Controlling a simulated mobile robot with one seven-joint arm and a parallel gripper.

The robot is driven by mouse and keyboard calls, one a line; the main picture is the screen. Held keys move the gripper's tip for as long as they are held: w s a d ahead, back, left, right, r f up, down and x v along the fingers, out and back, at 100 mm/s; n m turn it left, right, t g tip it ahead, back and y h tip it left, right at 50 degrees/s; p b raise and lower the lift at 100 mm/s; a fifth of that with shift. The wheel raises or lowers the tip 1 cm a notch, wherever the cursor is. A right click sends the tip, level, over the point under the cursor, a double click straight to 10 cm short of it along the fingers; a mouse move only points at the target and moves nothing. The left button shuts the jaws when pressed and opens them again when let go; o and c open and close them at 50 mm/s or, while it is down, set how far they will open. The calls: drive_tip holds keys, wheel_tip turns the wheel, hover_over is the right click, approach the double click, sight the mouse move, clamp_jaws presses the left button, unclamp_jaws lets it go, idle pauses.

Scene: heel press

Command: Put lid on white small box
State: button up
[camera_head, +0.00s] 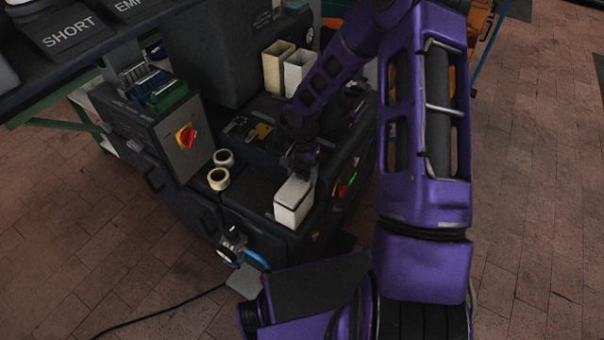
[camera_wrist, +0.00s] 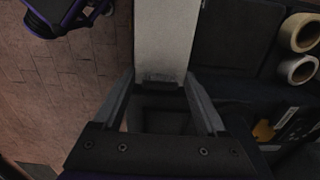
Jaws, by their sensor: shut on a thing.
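A white box-shaped piece (camera_head: 293,205) is at the front corner of the dark machine top, with a pale flat upper face and a faint line below its upper edge. I cannot tell whether that upper part is a separate lid. My gripper (camera_head: 299,160) is at its far end. In the wrist view a long white face (camera_wrist: 166,38) runs up from between the fingers of my gripper (camera_wrist: 161,84). The fingers are shut on this white piece at its near end, beside a small dark tab. Its underside is hidden.
Two tall open boxes, one cream (camera_head: 277,68) and one white (camera_head: 297,73), stand at the back of the machine. Two tape rolls (camera_head: 219,178) lie to the left, near a control box with a red switch (camera_head: 186,137). The machine's front edge is close.

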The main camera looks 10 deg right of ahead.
drive_tip(key=shift+f, duration=0.1)
drive_tip(key=shift+f+b, duration=0.45)
drive_tip(key=shift+b, duration=0.15)
drive_tip(key=shift+f+b, duration=0.1)
drive_tip(key=shift+b, duration=0.3)
idle(1.6)
drive_tip(key=o, duration=0.9)
drive_tip(key=shift+s, duration=0.1)
drive_tip(key=shift+r+p, duration=2.3)
drive_tip(key=shift+r, duration=1.3)
